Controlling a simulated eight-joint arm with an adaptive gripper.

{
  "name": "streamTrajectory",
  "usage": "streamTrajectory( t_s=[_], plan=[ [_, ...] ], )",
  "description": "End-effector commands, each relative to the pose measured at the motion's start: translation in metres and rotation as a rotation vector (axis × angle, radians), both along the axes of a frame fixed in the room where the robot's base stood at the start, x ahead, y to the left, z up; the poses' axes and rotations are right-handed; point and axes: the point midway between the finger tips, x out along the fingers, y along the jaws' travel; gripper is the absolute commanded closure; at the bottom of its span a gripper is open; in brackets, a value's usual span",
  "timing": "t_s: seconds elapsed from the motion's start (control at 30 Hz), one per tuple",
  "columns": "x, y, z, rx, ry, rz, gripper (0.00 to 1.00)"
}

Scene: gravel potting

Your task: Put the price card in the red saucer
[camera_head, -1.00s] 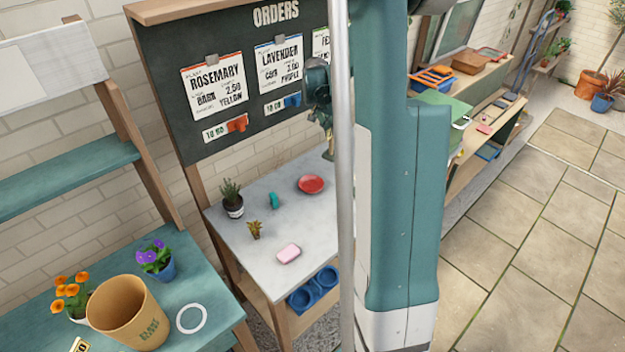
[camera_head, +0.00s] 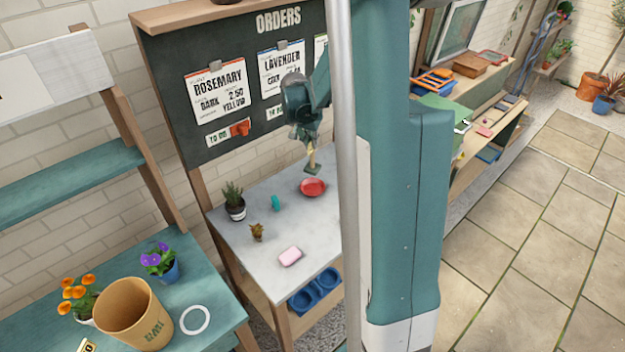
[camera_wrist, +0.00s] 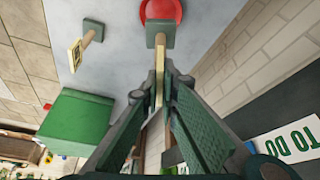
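My gripper (camera_head: 309,146) is closed on the price card (camera_wrist: 159,72), which shows edge-on between the fingers in the wrist view. The card has a short stem and a small flat base; the base (camera_head: 312,170) hangs at the bottom in the head view. The red saucer (camera_head: 313,188) lies on the grey tabletop, just below the base in the head view. In the wrist view the base overlaps the near edge of the saucer (camera_wrist: 160,8). The base looks raised above the saucer, but the exact gap is unclear.
A second card on a stand (camera_wrist: 76,54) and a green box (camera_wrist: 75,122) show in the wrist view. The orders board (camera_head: 240,85) rises behind.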

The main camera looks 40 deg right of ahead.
Motion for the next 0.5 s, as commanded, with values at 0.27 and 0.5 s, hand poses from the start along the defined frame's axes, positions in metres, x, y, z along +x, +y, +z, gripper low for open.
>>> streamTrajectory(
  t_s=[0.27, 0.5],
  plan=[
    [0.0, 0.0, -0.028, 0.0, 0.0, 0.0, 1.0],
    [0.0, 0.0, -0.052, 0.0, 0.0, 0.0, 1.0]
  ],
)
